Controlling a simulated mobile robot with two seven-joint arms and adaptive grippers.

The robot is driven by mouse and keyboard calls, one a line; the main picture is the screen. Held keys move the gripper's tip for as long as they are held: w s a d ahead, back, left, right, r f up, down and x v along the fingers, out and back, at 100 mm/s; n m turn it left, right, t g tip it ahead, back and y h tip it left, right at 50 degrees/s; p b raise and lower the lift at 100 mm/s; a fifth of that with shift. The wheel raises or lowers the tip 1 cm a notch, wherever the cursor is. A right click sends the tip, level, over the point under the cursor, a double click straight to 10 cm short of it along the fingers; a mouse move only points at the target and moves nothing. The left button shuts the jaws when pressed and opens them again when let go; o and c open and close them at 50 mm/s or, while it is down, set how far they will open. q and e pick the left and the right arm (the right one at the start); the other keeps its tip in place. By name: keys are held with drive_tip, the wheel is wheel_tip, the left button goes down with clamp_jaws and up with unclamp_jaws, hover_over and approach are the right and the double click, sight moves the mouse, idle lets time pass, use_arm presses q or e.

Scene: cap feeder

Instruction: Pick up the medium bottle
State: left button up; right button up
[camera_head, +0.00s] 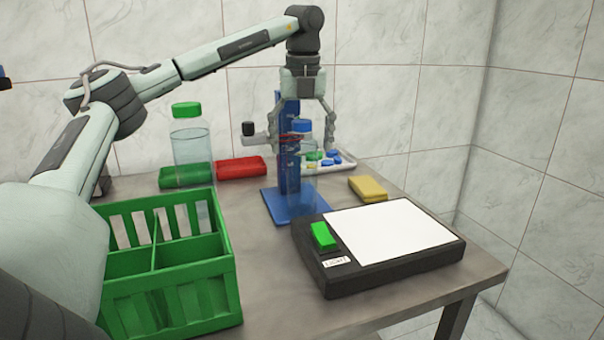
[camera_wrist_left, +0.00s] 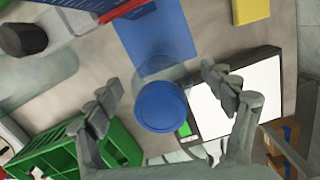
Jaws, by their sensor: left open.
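A clear bottle with a blue cap (camera_head: 303,126) stands upright at the blue stand (camera_head: 289,205); I take it as the medium bottle. Its cap also shows in the left wrist view (camera_wrist_left: 161,107), with the transparent body hardly visible. My left gripper (camera_head: 303,142) points down over this bottle, open, with one finger on each side of the cap. In the left wrist view my left gripper (camera_wrist_left: 163,88) has the cap between its spread fingers, with gaps on both sides. A larger bottle with a green cap (camera_head: 187,110) stands further left. My right gripper is out of view.
A green divided crate (camera_head: 190,268) stands at the front left. A black light pad (camera_head: 395,275) with a white top lies at the right. Green (camera_head: 186,176), red (camera_head: 240,167) and yellow (camera_head: 368,188) blocks and a tray of caps (camera_head: 340,166) lie around the stand.

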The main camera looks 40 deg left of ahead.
use_arm(q)
clamp_jaws()
idle(0.6)
drive_tip(key=shift+r, duration=0.1)
